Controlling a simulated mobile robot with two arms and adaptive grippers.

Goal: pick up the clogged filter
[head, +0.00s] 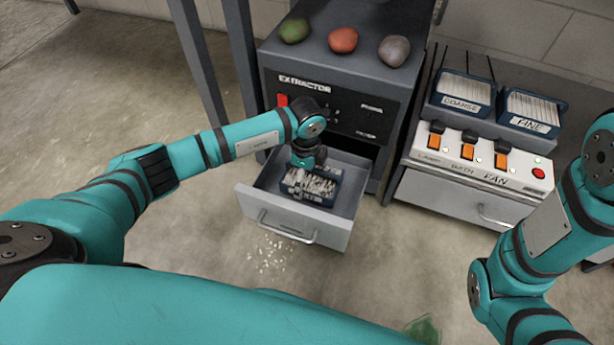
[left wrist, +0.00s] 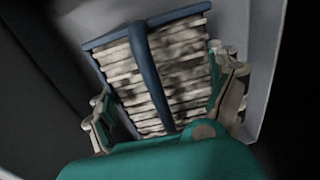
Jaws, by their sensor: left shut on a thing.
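The clogged filter (head: 318,188) is a dark blue frame with dirty, grey-blotched white pleats. It lies inside the open grey drawer (head: 333,229) of the extractor (head: 318,107). My left gripper (head: 303,176) reaches down into the drawer over the filter's left part. The left wrist view shows the filter (left wrist: 183,70) between the two fingers of my left gripper (left wrist: 170,100), one at each side, shut on it. Whether the filter is clear of the drawer floor I cannot tell. My right arm is at the right edge of the head view, its gripper out of frame.
Filters marked COARSE (head: 463,92) and FINE (head: 531,111) stand in blue bins at the right, behind a white switch panel (head: 482,160). Three coloured stones, one of them red (head: 343,40), lie on the extractor. Pale crumbs (head: 271,252) and a green patch (head: 424,328) mark the floor.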

